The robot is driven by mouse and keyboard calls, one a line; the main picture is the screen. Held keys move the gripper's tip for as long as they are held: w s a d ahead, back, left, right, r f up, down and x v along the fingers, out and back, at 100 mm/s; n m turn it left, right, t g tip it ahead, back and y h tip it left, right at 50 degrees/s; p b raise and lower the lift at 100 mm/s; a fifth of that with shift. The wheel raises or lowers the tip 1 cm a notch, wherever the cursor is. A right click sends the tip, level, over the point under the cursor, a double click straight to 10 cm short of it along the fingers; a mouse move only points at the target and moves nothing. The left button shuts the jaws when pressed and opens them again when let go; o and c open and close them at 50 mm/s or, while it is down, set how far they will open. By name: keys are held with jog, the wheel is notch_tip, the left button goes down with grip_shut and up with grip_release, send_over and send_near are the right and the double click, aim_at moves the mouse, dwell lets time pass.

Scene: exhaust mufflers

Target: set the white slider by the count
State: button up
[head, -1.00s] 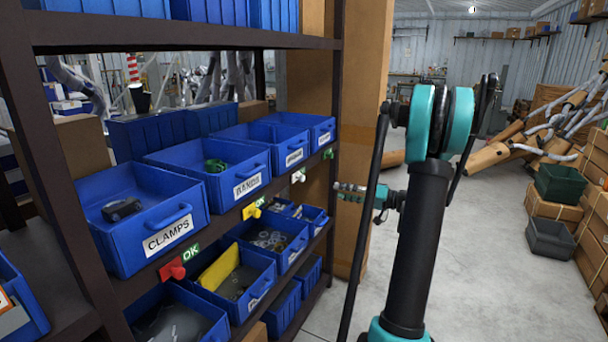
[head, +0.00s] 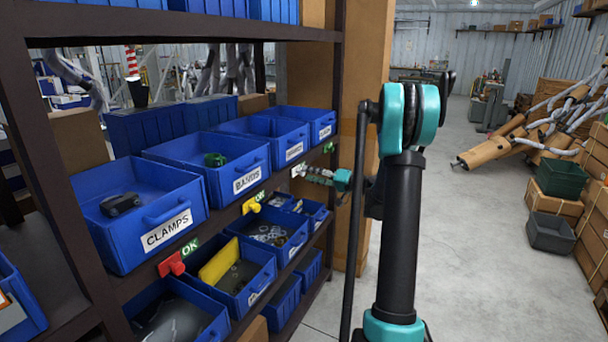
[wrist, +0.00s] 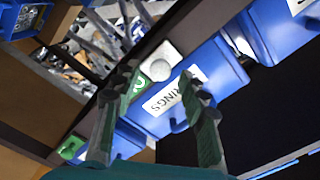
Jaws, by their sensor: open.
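The white slider (head: 298,171) sits on the dark shelf edge below the third blue bin (head: 262,130). It also shows in the wrist view as a pale block (wrist: 160,69), with a green plate (wrist: 138,86) beside it, partly hidden by a finger. My gripper (head: 318,175) is open, with its fingertips close to the slider. In the wrist view the fingers (wrist: 158,84) stand on either side of the slider, apart from each other, with nothing between them gripped. I cannot tell whether they touch it. The bin's label (wrist: 172,95) ends in "RINGS"; the bin's contents are hidden.
Red (head: 173,264), yellow (head: 252,206) and green (head: 328,148) sliders sit along the same edge. Bins marked CLAMPS (head: 140,248) and BANDS (head: 215,180) hold small parts. Lower bins (head: 262,285) stand beneath. A cardboard column (head: 357,100) stands close behind my gripper.

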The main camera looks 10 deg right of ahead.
aim_at(300, 172)
jog(key=shift+x, duration=1.6)
grip_shut()
